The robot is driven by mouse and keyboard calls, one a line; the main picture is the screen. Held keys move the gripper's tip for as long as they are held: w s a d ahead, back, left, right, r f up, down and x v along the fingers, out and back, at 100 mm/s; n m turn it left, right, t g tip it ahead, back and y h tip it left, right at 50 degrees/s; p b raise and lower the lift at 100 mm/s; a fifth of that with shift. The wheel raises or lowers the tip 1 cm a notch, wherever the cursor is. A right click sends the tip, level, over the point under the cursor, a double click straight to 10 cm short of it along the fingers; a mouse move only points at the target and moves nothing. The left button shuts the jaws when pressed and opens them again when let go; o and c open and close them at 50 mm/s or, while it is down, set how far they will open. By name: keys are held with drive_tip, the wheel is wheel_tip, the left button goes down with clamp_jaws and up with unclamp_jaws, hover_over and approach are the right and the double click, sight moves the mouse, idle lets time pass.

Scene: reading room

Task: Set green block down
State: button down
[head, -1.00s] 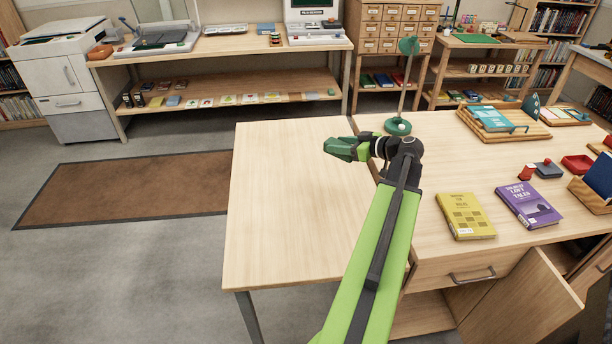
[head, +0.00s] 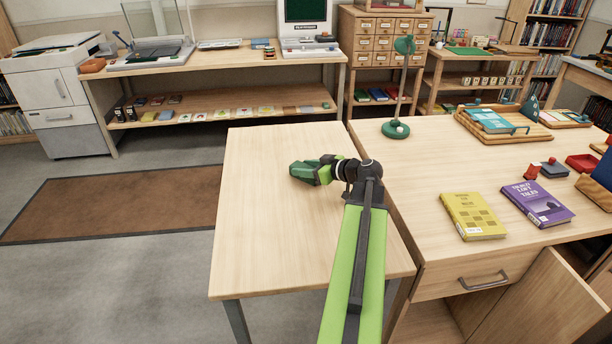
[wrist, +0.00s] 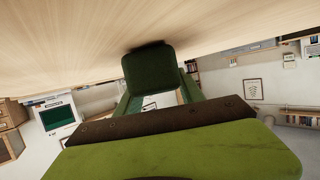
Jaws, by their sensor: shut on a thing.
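My gripper (head: 308,173) is over the pale wooden side table (head: 255,235) in the head view, pointing left. It is shut on the green block (wrist: 152,68), a dark green block that shows between the fingers in the wrist view. The tabletop fills the top of the wrist view, and a dark shadow lies where the block meets or nearly meets it. I cannot tell whether the block touches the wood. In the head view the block blends with the green fingers at the gripper's tip.
The side table is otherwise bare. On the adjoining desk to the right stand a green lamp (head: 397,129), a yellow book (head: 473,216) and a purple book (head: 537,204). A desk door (head: 545,305) hangs open. A brown mat (head: 115,205) lies on the floor to the left.

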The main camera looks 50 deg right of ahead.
drive_tip(key=shift+f, duration=0.15)
drive_tip(key=c, duration=0.7)
unclamp_jaws()
